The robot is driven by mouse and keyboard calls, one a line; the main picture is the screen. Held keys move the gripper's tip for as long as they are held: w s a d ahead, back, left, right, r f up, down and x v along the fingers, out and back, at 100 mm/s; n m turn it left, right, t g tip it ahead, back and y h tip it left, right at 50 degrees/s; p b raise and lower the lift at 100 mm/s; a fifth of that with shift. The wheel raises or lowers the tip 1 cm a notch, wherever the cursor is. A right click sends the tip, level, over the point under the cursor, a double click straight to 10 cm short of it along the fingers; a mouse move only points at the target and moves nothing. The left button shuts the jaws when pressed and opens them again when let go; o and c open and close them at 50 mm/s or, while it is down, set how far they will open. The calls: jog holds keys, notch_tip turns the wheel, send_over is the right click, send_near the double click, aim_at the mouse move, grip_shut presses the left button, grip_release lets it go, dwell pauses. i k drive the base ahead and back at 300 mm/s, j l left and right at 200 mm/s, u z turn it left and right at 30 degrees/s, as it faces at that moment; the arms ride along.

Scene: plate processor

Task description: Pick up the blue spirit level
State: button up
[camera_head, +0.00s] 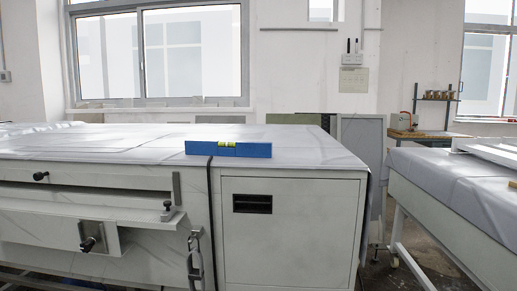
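The blue spirit level (255,150) is a long blue bar with a yellow-green vial near its middle. It lies at the front edge of the grey covered top of the large white cabinet (318,152), its long side running left to right. Nothing covers it. My gripper is not in view, and nothing of my arm shows near the level.
The cabinet's front has a drawer handle (252,204), black knobs (40,176) and a latch (194,255) sticking out. A second covered table (440,168) stands at the right, past a floor gap. The top around the level is mostly clear.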

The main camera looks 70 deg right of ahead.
aim_at(250, 150)
jog(key=z, duration=1.95)
jog(key=i+l, duration=0.4)
jog(key=i, duration=1)
jog(key=j+u, duration=0.05)
